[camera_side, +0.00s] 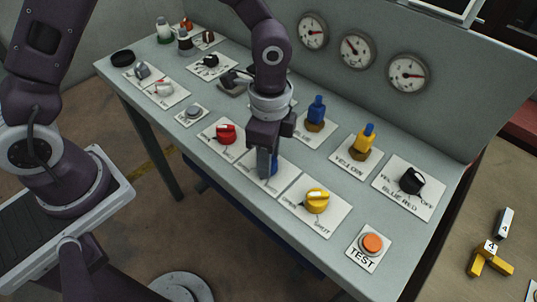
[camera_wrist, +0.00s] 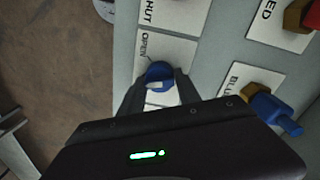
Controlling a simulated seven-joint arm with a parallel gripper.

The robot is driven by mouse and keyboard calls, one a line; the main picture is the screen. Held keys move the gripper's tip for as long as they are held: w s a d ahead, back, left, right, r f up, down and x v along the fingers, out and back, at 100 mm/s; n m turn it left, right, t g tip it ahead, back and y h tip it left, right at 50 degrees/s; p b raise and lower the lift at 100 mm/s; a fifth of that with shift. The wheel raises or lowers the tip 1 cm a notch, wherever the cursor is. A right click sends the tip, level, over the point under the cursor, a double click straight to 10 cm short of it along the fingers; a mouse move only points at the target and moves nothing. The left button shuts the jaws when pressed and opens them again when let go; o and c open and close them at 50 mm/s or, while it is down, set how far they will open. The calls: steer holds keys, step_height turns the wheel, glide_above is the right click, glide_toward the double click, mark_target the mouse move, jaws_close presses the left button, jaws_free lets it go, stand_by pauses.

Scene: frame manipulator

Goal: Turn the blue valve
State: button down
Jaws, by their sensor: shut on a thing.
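The blue valve (camera_side: 274,166) is a round knob on a white label plate, in the middle of the front row of the grey panel, between a red valve and a yellow one. In the side view my gripper (camera_side: 265,163) points down over it and hides most of it. In the wrist view the blue valve (camera_wrist: 160,74) sits between the two fingers of my gripper (camera_wrist: 158,88), near the word OPEN. The fingers are shut on the blue valve.
A red valve (camera_side: 226,133) is left of my gripper and a yellow valve (camera_side: 317,200) right of it. Blue (camera_side: 316,114) and yellow (camera_side: 364,139) nozzles stand behind. An orange TEST button (camera_side: 372,243), a black selector (camera_side: 411,181) and several gauges (camera_side: 356,50) are on the panel.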

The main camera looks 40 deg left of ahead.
steer(key=n, duration=0.5)
steer(key=shift+w, duration=0.15)
steer(key=shift+a+n, duration=0.1)
steer(key=shift+n, duration=0.3)
steer(key=c, duration=0.9)
jaws_free()
steer(key=shift+r, duration=0.15)
step_height(320, 180, up, 7)
steer(key=shift+a+f, duration=0.1)
